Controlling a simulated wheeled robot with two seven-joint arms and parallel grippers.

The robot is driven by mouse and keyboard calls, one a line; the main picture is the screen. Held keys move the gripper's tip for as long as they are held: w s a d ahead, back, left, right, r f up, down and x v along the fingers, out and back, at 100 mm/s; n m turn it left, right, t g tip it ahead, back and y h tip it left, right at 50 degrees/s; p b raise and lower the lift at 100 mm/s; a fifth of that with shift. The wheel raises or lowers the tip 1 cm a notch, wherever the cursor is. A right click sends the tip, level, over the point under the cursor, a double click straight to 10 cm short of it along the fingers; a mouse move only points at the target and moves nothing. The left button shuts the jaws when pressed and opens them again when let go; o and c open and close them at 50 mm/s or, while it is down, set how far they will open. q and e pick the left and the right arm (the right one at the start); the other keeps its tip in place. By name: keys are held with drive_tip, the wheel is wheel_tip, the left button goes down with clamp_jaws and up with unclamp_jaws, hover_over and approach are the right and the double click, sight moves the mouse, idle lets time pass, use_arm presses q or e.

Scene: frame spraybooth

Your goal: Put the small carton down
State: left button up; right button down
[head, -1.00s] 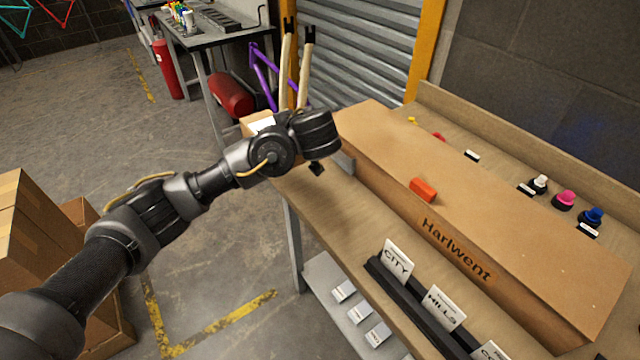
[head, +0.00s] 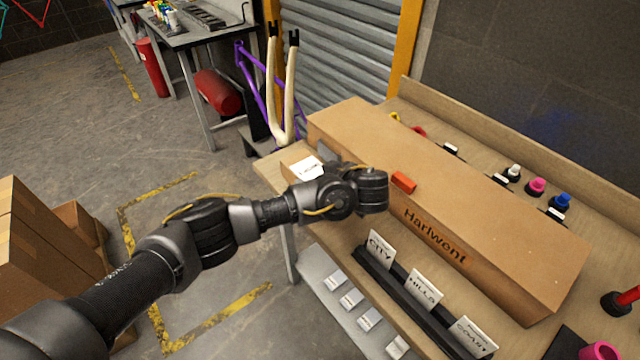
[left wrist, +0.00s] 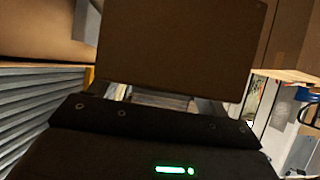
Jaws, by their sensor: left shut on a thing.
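The small carton (head: 293,160) is brown with a white label and shows in the head view over the far left end of the workbench, beside the long box. It also fills the upper middle of the left wrist view (left wrist: 180,45). My left gripper (left wrist: 165,98) is shut on it, with the fingers largely hidden behind the carton and my wrist. I cannot tell whether its underside touches the bench top (head: 268,165). My right gripper is not in view.
The long box marked Harlwent (head: 450,205) lies on the bench, with an orange block (head: 403,182) on it. A black rack with cards (head: 412,295) stands in front. Purple frame tubes and a cream fork (head: 286,100) stand behind the bench's left end.

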use_arm(q)
drive_tip(key=shift+d, duration=0.1)
drive_tip(key=f, duration=0.3)
drive_tip(key=shift+s+d+p, duration=0.2)
drive_tip(key=shift+p, duration=0.15)
drive_tip(key=shift+f, duration=0.2)
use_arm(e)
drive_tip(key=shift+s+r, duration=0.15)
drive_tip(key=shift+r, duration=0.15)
use_arm(q)
drive_tip(key=shift+f, duration=0.2)
drive_tip(key=o, duration=1.3)
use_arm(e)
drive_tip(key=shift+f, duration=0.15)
